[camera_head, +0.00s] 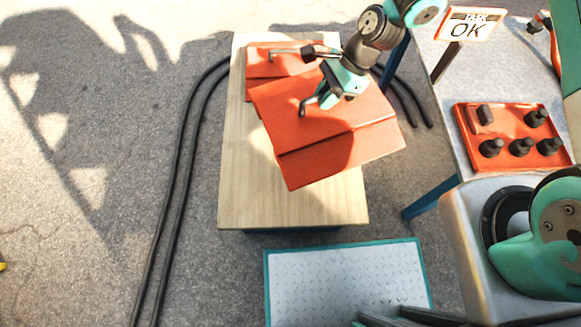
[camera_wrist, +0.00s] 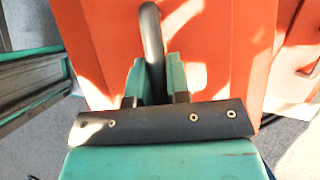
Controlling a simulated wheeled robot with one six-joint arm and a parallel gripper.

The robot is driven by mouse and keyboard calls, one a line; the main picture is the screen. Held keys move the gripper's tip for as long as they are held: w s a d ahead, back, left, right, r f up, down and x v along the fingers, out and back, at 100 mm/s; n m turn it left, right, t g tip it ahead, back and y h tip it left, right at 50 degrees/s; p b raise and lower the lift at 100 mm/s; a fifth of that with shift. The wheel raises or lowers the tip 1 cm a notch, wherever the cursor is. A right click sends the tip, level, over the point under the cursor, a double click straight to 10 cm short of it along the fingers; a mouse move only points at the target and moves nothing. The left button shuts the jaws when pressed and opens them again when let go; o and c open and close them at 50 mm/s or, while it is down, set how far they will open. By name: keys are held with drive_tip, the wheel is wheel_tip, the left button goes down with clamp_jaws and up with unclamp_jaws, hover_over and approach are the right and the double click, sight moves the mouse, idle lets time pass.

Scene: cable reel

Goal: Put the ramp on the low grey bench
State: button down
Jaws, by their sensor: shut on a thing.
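The orange ramp (camera_head: 340,140) has a ridge across it and a dark bar handle. My gripper (camera_head: 322,97) is shut on that handle (camera_wrist: 151,40), which shows between the two teal fingers in the wrist view. The ramp is turned at an angle over a pale wooden table (camera_head: 290,205) and sticks out past its right edge. It looks raised above the top, but its underside is hidden. The low grey bench (camera_head: 345,285), with a patterned top and teal rim, stands in front of the table at the bottom of the head view. Its visible top is bare.
A second orange piece with a handle (camera_head: 262,60) lies on the far end of the table, partly covered. A grey worktop at right bears an orange tray (camera_head: 545,158) with several black parts and an OK sign (camera_head: 467,27). Black cables (camera_head: 178,180) run on the ground at left.

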sight(304, 101)
drive_tip(key=a+m+t+b, duration=0.1)
drive_tip(key=a, duration=0.1)
drive_tip(key=s+a+m+t+b, duration=0.1)
drive_tip(key=a+m+b, duration=0.1)
drive_tip(key=shift+a+f+m, duration=0.2)
drive_tip(key=shift+a+m, duration=0.1)
drive_tip(key=shift+s+a+f+b, duration=0.1)
drive_tip(key=shift+a+f+b, duration=0.05)
drive_tip(key=shift+b, duration=0.2)
wheel_tip(304, 101, down, 20)
drive_tip(key=b, duration=0.6)
drive_tip(key=shift+r, duration=0.25)
drive_tip(key=c, duration=1.1)
unclamp_jaws()
drive_tip(key=shift+f, duration=0.1)
